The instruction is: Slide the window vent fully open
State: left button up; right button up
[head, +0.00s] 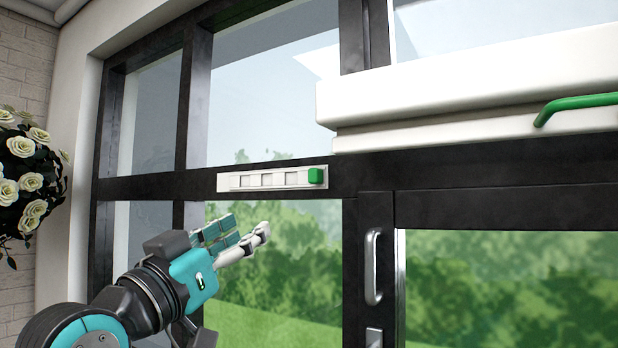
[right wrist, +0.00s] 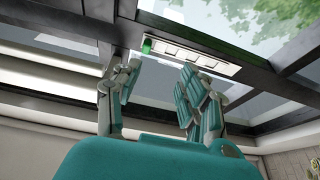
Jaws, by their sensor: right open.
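The window vent (head: 265,179) is a pale strip with several small rectangular slots, set on the dark horizontal window bar. Its green slider knob (head: 316,177) sits at the strip's right end in the head view. In the right wrist view the vent (right wrist: 196,57) is at the top, with the green knob (right wrist: 147,46) at its left end. My right gripper (head: 245,236) is open and empty, below the vent and apart from it. In the right wrist view its fingers (right wrist: 158,82) are spread below the knob. My left gripper is not in view.
A white housing (head: 470,85) with a green handle (head: 578,105) juts out at the upper right. A metal door handle (head: 373,266) is on the dark frame right of my gripper. White flowers (head: 30,182) hang at the left. The space between my gripper and the vent looks clear.

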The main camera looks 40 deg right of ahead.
jog(key=s+r+m, duration=0.1)
jog(key=r, duration=0.1)
jog(key=g+p, duration=0.1)
jog(key=p, duration=0.7)
send_near(311, 176)
jog(key=shift+h, duration=0.3)
jog(key=x, duration=0.8)
jog(key=shift+s+f, duration=0.1)
jog(key=shift+f, duration=0.05)
jog(key=shift+w+d, duration=0.2)
jog(key=shift+d, duration=0.4)
jog(key=shift+c, duration=0.4)
grip_shut()
